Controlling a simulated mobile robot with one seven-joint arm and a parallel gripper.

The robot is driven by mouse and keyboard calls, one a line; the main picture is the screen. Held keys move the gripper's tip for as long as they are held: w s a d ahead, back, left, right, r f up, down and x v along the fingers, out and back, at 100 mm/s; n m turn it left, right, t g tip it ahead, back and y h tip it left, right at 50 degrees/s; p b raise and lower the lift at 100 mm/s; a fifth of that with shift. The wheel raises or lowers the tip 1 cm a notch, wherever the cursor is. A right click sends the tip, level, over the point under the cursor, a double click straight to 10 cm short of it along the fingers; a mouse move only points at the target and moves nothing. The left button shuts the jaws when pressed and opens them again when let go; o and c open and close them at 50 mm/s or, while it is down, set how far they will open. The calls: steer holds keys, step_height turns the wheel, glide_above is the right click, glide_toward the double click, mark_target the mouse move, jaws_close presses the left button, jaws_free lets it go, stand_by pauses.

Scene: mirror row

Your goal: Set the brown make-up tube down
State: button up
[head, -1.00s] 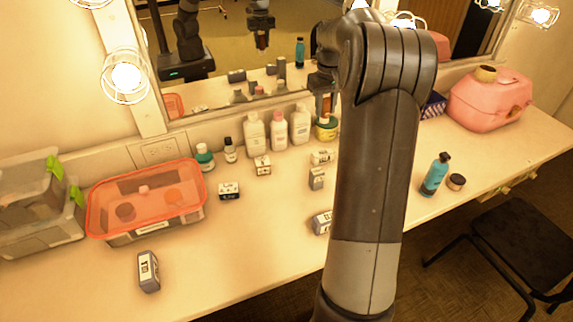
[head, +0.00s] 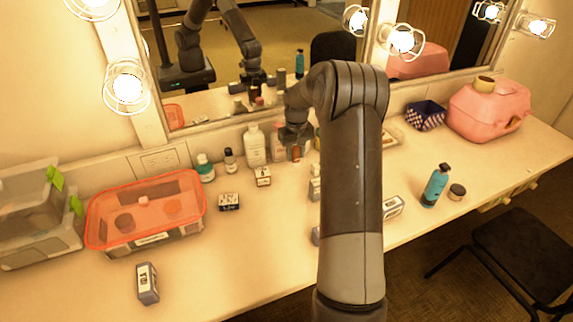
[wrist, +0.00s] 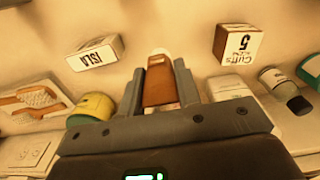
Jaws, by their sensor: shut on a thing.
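The brown make-up tube (wrist: 160,88) is gripped upright or nearly so between the two fingers of my gripper (wrist: 162,84); its pale end shows beyond the fingertips. In the head view my gripper (head: 295,138) is low over the back of the counter (head: 255,230), right of a white bottle (head: 254,147). The tube (head: 295,154) shows below the fingers. I cannot tell whether its bottom touches the counter.
A box marked ISLA (wrist: 95,52) and a box marked Cuffs (wrist: 237,44) stand either side ahead of the tube. A yellow-green jar (wrist: 93,105) and white bottles (wrist: 228,88) are close beside my fingers. Bare counter shows between the boxes.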

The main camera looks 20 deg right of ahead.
steer(key=shift+w+a+f, duration=0.95)
steer(key=shift+w+a, duration=0.2)
steer(key=shift+f, duration=2)
steer(key=o, duration=0.9)
steer(key=shift+f, duration=0.15)
steer(key=shift+o, duration=0.2)
